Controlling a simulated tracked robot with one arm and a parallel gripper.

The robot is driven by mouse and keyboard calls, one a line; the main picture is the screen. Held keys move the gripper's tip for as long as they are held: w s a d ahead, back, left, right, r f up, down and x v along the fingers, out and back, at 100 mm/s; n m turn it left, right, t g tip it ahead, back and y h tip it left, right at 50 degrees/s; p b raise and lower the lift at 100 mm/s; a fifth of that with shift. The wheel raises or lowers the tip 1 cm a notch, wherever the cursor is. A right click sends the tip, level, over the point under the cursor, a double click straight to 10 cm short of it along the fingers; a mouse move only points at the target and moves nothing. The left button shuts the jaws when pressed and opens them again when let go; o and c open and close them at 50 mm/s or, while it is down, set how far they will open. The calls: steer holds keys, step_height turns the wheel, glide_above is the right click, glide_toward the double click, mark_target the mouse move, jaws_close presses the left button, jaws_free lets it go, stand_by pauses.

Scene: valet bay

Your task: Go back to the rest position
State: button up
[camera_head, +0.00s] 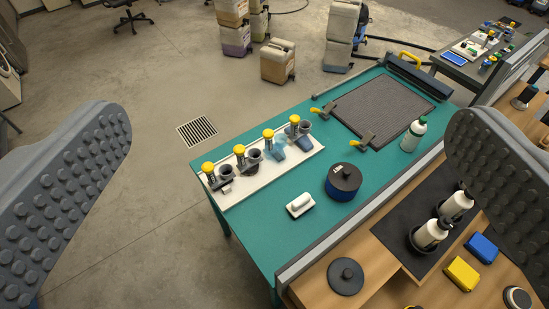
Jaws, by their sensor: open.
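My gripper (290,165) is open. Its two grey studded fingers stand wide apart at the left and right edges of the view. Nothing is between them. They hang in front of the camera above the floor and a teal-topped table (262,215), and no contact with anything shows.
The table holds a white tray (232,200) with yellow-capped fittings, a blue tub (343,182), a white block (300,205), a dark mat (385,100) and a white bottle (413,134). A wooden counter (325,278) adjoins at right. Jugs (278,62) stand behind. Floor at left is clear.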

steer(key=shift+f, duration=0.15)
step_height(320, 180, down, 12)
steer(key=b, duration=1.2)
